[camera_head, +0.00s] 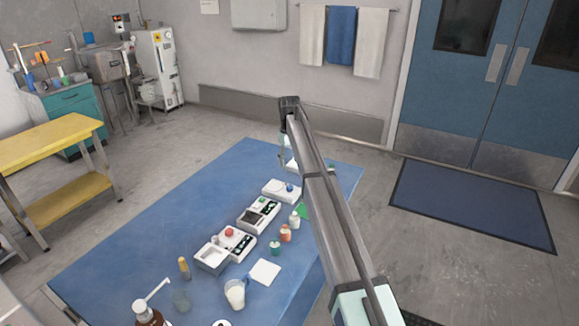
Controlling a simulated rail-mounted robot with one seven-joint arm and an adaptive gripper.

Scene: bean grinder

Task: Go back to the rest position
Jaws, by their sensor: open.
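My arm reaches from the lower right up over the blue table (130,255). My gripper (283,163) hangs down at the arm's far end, above the far part of the table. It is small and partly hidden behind the arm, and I see nothing held in it. I cannot tell which is the grinder.
Small bottles in white (294,219), orange (285,234) and green (275,248) stand near the arm. A white-filled beaker (235,294), a white square (265,272) and a brown pump bottle (146,313) are nearer. The table's left side is clear. A yellow bench (50,137) stands left.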

